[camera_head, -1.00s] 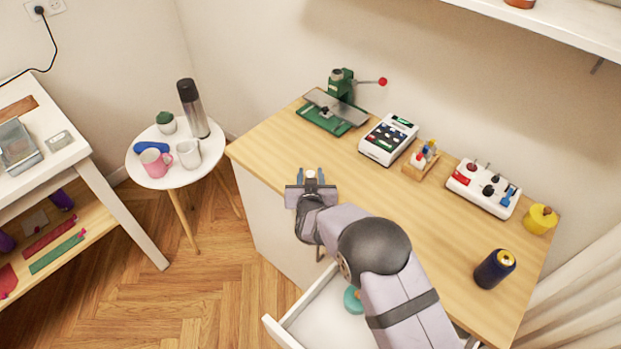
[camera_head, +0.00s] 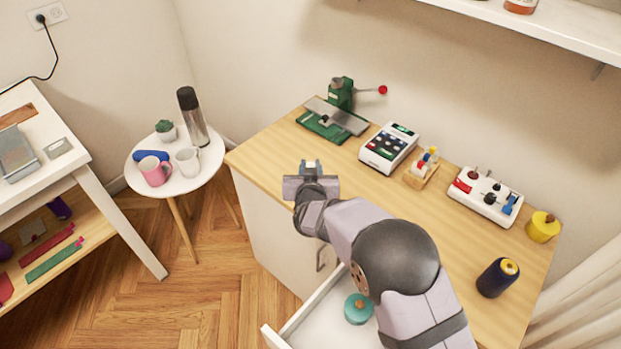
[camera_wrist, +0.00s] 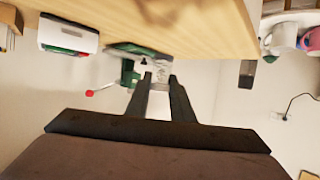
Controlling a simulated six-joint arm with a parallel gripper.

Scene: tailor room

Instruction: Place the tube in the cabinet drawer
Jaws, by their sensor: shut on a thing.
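My gripper (camera_head: 311,166) is above the near left part of the wooden cabinet top (camera_head: 270,150). Its two fingers are close together on a small pale tube (camera_wrist: 162,72), which shows between the fingertips in the wrist view. In the head view only a small pale bit of it shows at the fingertips; the rest is hidden. The cabinet drawer (camera_head: 300,318) stands open below my arm, at the bottom of the head view. A round teal thing (camera_head: 358,309) lies in it. My arm hides the drawer's right part.
On the cabinet top are a green press (camera_head: 338,115), a white keypad device (camera_head: 388,148), a small wooden holder (camera_head: 421,170), a white switch box (camera_head: 485,196), a yellow pot (camera_head: 542,227) and a dark spool (camera_head: 497,278). A round side table (camera_head: 180,183) stands left.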

